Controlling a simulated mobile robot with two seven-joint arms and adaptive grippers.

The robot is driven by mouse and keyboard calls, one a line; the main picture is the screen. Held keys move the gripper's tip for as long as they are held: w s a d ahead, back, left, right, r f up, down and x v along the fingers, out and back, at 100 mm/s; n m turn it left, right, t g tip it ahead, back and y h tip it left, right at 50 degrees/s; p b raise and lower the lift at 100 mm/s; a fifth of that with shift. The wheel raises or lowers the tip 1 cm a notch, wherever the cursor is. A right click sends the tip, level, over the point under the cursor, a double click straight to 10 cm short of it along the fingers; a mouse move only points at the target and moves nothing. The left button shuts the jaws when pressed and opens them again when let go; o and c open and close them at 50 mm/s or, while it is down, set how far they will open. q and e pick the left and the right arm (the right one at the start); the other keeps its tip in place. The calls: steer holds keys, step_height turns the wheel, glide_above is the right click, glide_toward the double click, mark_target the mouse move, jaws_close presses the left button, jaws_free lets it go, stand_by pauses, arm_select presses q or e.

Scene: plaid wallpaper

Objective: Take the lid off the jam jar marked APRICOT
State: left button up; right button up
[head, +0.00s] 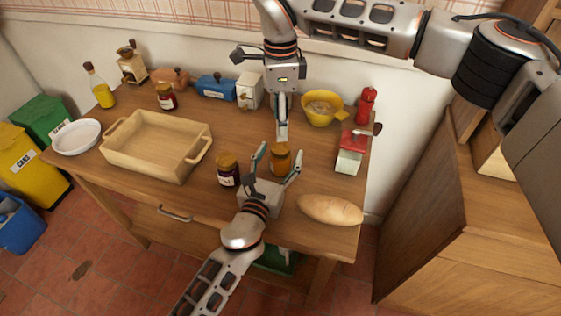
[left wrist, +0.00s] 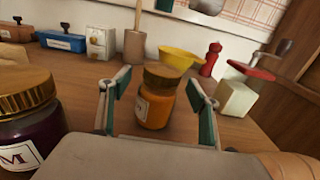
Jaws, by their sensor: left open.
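An orange jam jar (head: 280,163) stands upright on the wooden table with its brownish-gold lid on. In the left wrist view the jar (left wrist: 158,112) has a pale label, turned partly away, whose word I cannot read. My left gripper (head: 279,160) is open, with one finger on each side of this jar and gaps visible. A dark jam jar (head: 228,175) with a gold lid stands just left of it; its label shows an M in the left wrist view (left wrist: 20,155). My right gripper (head: 281,118) points down behind the orange jar; its finger opening is unclear.
A wooden tray (head: 112,154) fills the table's left, with a white plate (head: 77,136) beyond. A loaf (head: 330,209) lies at front right. A yellow bowl (head: 320,117), red shaker (head: 366,105), red-topped grinder (head: 349,160) and another red jar (head: 166,98) stand farther back.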

arm_select(q)
steer(key=shift+w+d, duration=0.1)
steer(key=shift+w, duration=0.25)
